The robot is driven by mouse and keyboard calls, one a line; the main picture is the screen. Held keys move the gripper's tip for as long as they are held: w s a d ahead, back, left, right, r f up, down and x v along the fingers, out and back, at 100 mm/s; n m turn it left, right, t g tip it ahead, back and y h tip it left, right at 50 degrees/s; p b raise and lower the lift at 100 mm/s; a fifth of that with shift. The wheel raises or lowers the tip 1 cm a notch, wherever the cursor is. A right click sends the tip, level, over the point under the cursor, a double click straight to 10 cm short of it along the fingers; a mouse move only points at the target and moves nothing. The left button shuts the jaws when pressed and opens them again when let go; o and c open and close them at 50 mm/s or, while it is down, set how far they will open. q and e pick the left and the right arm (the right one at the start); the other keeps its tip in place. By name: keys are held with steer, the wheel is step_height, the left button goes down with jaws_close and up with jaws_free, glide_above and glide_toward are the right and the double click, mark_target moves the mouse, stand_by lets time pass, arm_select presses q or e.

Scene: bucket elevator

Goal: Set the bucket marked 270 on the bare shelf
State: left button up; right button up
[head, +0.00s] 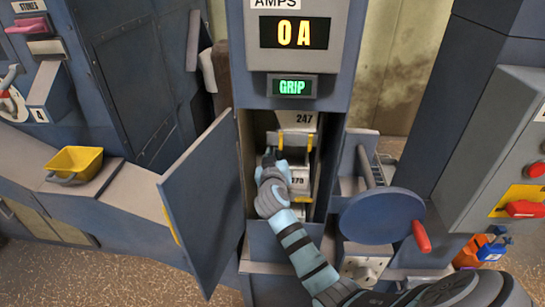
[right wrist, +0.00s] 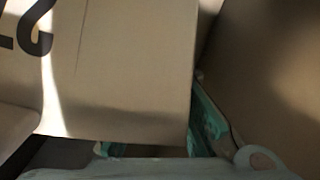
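The bucket marked 270 (head: 299,182) is pale and sits inside the open elevator cabinet, below another bucket marked 247 (head: 303,121). Its label is small and partly covered. My right gripper (head: 270,160) reaches into the cabinet at the left side of the 270 bucket. In the right wrist view a pale bucket face (right wrist: 120,70) with part of a dark number fills the left and middle. Green finger parts show beside its lower right edge; whether they grip it is hidden. A grey ledge (head: 130,190) at the left carries a yellow bucket-like container (head: 75,163). My left gripper is out of view.
The cabinet door (head: 208,200) stands open to the left of the opening. A blue handwheel (head: 382,216) with a red handle is close on the right. The displays above read 0 A (head: 295,33) and GRIP (head: 292,87). Coloured padlocks (head: 480,250) hang at the lower right.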

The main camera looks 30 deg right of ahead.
jaws_close()
steer(key=shift+o, duration=2.1)
jaws_free()
steer(key=shift+o, duration=1.2)
steer(key=shift+w, duration=0.15)
steer(key=v, duration=1.2)
